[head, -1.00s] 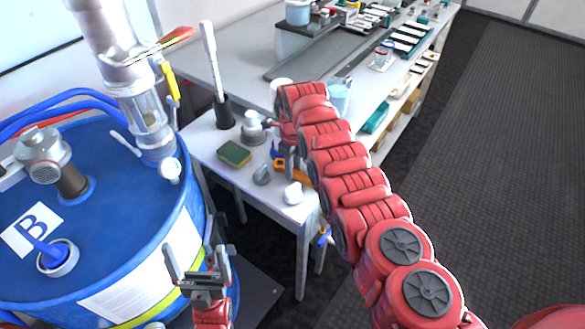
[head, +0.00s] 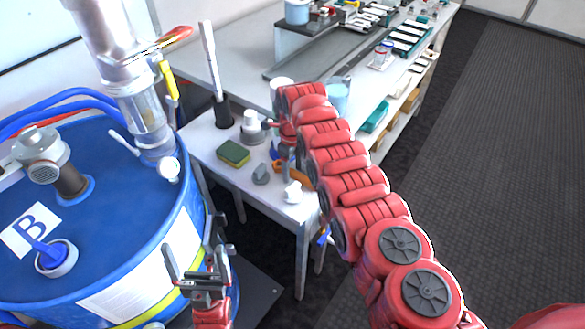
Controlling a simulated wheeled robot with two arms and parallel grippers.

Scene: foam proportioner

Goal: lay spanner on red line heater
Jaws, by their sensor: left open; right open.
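I cannot make out a spanner for certain in the head view. A curved orange item (head: 296,173) lies on the small white table under my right wrist, partly hidden, and I cannot tell what it is. I cannot pick out a red line heater either. My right gripper (head: 286,165) is at the end of the red arm, low over the small table beside the orange item. It is open, its fingers largely hidden by the wrist. My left gripper (head: 198,262) is open and empty in front of the blue drum, well apart from the table.
The blue drum (head: 110,190) with a clear pump tube (head: 143,110) stands at left. The small table holds a green-yellow sponge (head: 233,153), a dark holder with a white-handled brush (head: 222,112) and small grey and white fittings. A long bench (head: 240,50) stands behind. Dark floor is free at right.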

